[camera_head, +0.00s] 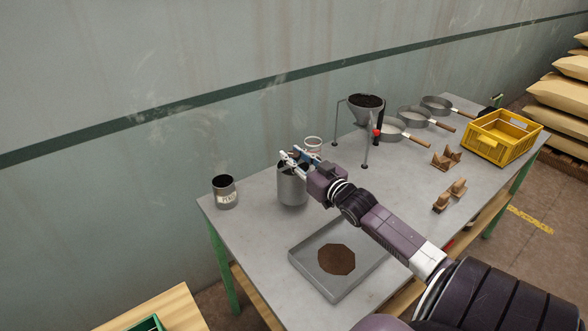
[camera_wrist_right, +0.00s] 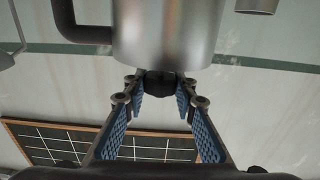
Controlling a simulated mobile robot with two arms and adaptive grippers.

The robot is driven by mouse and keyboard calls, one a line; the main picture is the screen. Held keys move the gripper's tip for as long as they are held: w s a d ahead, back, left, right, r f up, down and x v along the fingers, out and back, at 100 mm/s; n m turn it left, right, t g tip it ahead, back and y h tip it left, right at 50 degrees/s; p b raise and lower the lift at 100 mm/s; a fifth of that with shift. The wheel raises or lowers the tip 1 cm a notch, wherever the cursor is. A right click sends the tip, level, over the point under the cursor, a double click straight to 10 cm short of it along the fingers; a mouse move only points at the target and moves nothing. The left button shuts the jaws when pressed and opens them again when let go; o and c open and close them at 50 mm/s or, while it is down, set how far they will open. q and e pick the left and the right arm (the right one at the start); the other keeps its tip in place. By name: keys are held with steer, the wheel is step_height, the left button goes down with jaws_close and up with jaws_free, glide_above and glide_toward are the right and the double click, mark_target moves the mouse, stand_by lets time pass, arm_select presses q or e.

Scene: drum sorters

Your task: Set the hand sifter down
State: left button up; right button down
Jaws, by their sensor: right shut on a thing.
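The hand sifter (camera_head: 291,188) is a grey metal cup on the left half of the table, near the wall. My right gripper (camera_head: 296,157) is at its upper rim. The wrist view shows the sifter's metal body (camera_wrist_right: 168,32) beyond the fingertips, with a dark handle loop (camera_wrist_right: 72,28) at its left. My right gripper (camera_wrist_right: 163,90) is shut on a dark part joined to the sifter's body. The sifter looks upright in the head view; I cannot tell whether its base touches the table. My left gripper is out of view.
A tray (camera_head: 303,273) with brown powder lies in front. A funnel stand (camera_head: 366,115), round pans (camera_head: 414,120), wooden cradles (camera_head: 446,157) and a yellow crate (camera_head: 502,137) are right. Table between can and tray is clear.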

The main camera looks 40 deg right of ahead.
steer(key=shift+f, duration=2.45)
steer(key=c, duration=1.6)
jaws_free()
steer(key=shift+f, duration=0.1)
steer(key=shift+s, duration=0.15)
steer(key=shift+s+a+r+b, duration=0.1)
steer(key=shift+s+a, duration=0.15)
steer(key=shift+s, duration=1.7)
steer(key=shift+s+a+r+b, duration=0.1)
steer(key=shift+s+a, duration=0.15)
steer(key=shift+s, duration=1.7)
steer(key=shift+s+a+b, duration=0.1)
steer(key=shift+s+a, duration=0.15)
steer(key=shift+s, duration=1.7)
